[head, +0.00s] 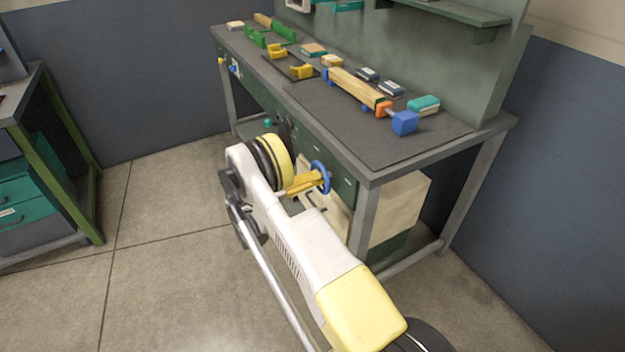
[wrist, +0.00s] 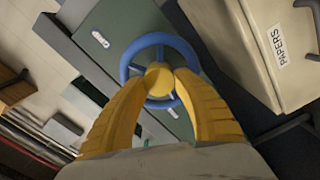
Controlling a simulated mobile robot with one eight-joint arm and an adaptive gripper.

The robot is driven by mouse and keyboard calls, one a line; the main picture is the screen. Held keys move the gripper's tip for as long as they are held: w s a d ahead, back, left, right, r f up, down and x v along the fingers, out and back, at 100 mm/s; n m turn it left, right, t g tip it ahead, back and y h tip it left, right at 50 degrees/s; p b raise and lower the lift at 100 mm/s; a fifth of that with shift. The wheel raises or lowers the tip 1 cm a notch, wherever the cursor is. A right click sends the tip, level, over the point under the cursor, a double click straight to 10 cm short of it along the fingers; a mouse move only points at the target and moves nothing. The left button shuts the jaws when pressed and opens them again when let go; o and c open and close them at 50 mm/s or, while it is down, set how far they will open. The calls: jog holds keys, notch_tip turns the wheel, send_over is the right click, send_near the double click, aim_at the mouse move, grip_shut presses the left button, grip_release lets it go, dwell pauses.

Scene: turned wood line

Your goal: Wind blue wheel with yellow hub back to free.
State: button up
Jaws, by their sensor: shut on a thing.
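The blue wheel (head: 320,177) is mounted on the green front of the workbench, near its right end. In the wrist view the wheel (wrist: 130,62) shows as a blue ring with spokes around a yellow hub (wrist: 158,79). My gripper (head: 312,182) has yellow fingers and reaches the wheel from the left in the head view. In the wrist view the fingers of my gripper (wrist: 160,85) lie on both sides of the hub and are shut on it. The fingertips hide the lower sides of the hub and part of the ring.
Open floor (head: 165,215) lies left of my arm.

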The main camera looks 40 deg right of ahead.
jog(key=n, duration=1.3)
jog(key=shift+f+n, duration=0.2)
jog(key=shift+n, duration=0.2)
jog(key=n, duration=0.6)
jog(key=shift+s+f, duration=0.1)
jog(key=shift+s, duration=0.05)
jog(key=n, duration=0.6)
jog(key=shift+s+n, duration=0.1)
jog(key=shift+n, duration=0.2)
jog(key=o, duration=1.2)
